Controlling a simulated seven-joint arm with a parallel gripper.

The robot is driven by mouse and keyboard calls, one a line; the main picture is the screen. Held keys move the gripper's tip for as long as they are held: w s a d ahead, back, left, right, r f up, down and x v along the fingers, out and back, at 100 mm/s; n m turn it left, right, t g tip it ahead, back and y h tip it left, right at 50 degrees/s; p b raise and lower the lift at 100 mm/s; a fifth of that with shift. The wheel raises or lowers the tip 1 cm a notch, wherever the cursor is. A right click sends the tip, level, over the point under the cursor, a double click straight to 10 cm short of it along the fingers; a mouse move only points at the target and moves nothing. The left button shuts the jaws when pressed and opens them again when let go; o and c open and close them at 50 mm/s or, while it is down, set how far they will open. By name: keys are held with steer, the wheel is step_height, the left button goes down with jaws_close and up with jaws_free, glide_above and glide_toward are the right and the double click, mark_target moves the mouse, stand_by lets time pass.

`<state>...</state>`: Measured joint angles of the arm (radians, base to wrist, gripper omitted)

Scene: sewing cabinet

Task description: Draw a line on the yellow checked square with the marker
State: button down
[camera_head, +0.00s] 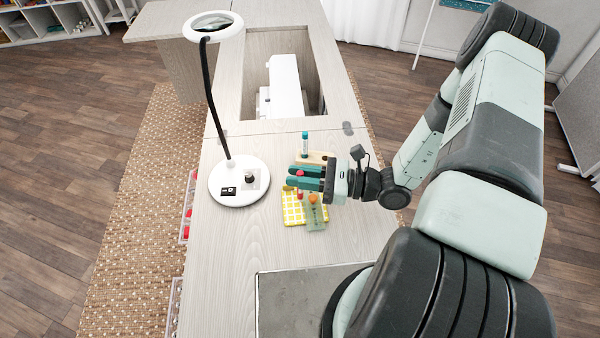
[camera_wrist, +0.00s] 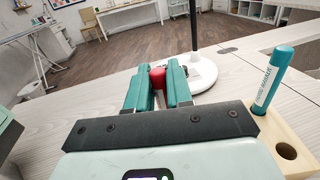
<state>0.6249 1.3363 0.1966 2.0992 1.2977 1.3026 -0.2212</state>
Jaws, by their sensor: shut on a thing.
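The teal marker (camera_head: 305,145) stands upright in a hole of a wooden block (camera_head: 327,157), beyond my gripper. In the wrist view the marker (camera_wrist: 271,82) stands at the right in the wooden block (camera_wrist: 290,160), apart from my fingers; a second hole is empty. The yellow checked square (camera_head: 292,213) lies flat on the table, just nearer than my gripper, and is partly covered. My gripper (camera_head: 296,177) has teal fingers shut on a small red rounded thing (camera_wrist: 158,76). It holds this red thing, not the marker, low over the table.
A grey-green patch (camera_head: 316,220) lies beside the yellow square, with an orange thing (camera_head: 313,198) and a small red thing near it. A lamp with a round white base (camera_head: 238,183) stands left. The front tabletop is clear. An opening with a white machine (camera_head: 285,83) lies farther back.

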steer(key=shift+s+d, duration=0.1)
steer(key=shift+s, duration=2.1)
stand_by(1.7)
steer(key=shift+r, duration=0.25)
stand_by(0.3)
steer(key=shift+f, duration=0.25)
stand_by(1.0)
steer(key=shift+w, duration=1.25)
stand_by(1.0)
